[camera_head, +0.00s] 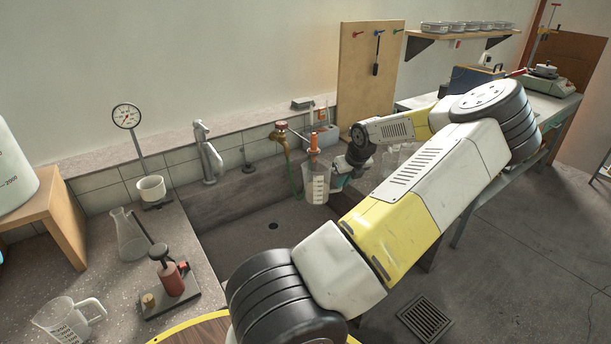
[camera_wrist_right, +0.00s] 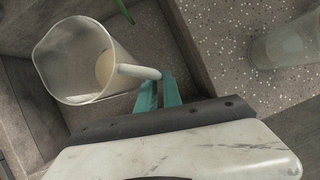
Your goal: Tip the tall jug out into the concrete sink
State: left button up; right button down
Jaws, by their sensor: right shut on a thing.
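The tall jug (camera_head: 317,186) is clear with measuring marks and hangs roughly upright over the right part of the concrete sink (camera_head: 240,243). It also shows in the right wrist view (camera_wrist_right: 62,62), where I look into its open mouth and see something pale at the bottom. My right gripper (camera_head: 341,182) is shut on the jug's handle; its teal fingers (camera_wrist_right: 160,88) show at the handle (camera_wrist_right: 138,72). The far fingertip details are small in the head view. My left gripper is not in view.
A brass tap with a green hose (camera_head: 284,140) and an orange-topped thing (camera_head: 314,143) stand just behind the jug. A grey tap (camera_head: 208,155) is at the sink's back. A flask (camera_head: 128,237), a red device (camera_head: 170,279) and another jug (camera_head: 62,319) occupy the left counter.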

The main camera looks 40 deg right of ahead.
aim_at(324, 182)
jog(key=shift+w+a+f+g, duration=0.15)
jog(key=shift+a+f, duration=0.05)
jog(key=shift+f, duration=0.4)
jog(key=shift+w+a+f+g, duration=0.1)
jog(key=shift+a+f+g, duration=0.1)
jog(key=shift+f, duration=0.4)
jog(key=shift+w+a+r+n+g+h, duration=0.15)
jog(key=shift+w+a+r+g+h, duration=0.15)
jog(key=shift+r+h, duration=0.3)
jog(key=shift+w+a+r+n+g+h, duration=0.2)
jog(key=shift+a+r+g+h, duration=0.2)
jog(key=shift+r, duration=0.25)
jog(key=shift+w+a+r+n+g+h, duration=0.15)
jog(key=shift+w+a+r+g+h, duration=0.1)
jog(key=shift+r+h, duration=0.4)
